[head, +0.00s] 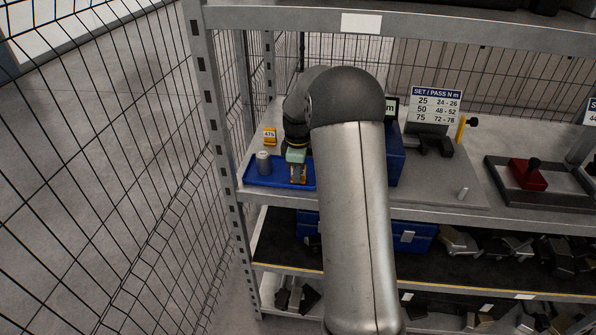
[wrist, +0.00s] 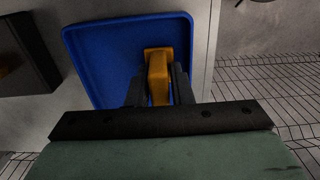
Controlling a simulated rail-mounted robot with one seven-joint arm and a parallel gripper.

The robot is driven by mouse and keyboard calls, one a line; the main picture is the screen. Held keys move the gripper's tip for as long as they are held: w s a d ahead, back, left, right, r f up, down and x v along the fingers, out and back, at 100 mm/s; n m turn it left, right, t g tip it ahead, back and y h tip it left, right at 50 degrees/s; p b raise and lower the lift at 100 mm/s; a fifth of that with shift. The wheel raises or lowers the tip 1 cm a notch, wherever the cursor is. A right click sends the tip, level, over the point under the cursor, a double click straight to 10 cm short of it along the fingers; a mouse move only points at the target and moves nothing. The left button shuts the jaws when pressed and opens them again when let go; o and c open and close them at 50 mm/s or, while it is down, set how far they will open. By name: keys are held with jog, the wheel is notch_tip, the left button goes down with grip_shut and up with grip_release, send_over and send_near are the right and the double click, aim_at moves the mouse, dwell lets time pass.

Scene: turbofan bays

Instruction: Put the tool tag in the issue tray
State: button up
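The issue tray (head: 265,175) is a shallow blue tray at the left end of the shelf in the head view. It also fills the upper middle of the wrist view (wrist: 95,45). The orange-yellow tool tag (wrist: 158,75) is between the dark fingers of my gripper (wrist: 159,92), which look closed on its sides. In the head view the tag (head: 298,172) shows at my gripper (head: 297,180), over the right part of the tray. I cannot tell whether the tag touches the tray floor.
A blue box (head: 396,158) is to the right, partly hidden by my arm. Wire mesh (head: 120,170) lies left of the shelf.

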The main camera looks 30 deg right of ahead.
notch_tip(320, 180, up, 12)
jog(key=shift+r+b, duration=0.1)
jog(key=shift+b, duration=0.55)
jog(key=s+a+r+m, duration=0.1)
jog(key=s+a+m, duration=0.4)
jog(key=s+a, duration=0.8)
jog(key=s+a+f+m, duration=0.1)
jog(key=s+f+m, duration=0.2)
jog(key=s, duration=0.6)
jog(key=s+a+f+m, duration=0.2)
jog(key=s+f+m, duration=0.1)
jog(key=s, duration=0.7)
jog(key=shift+s+a+f+t, duration=0.15)
jog(key=shift+t, duration=0.25)
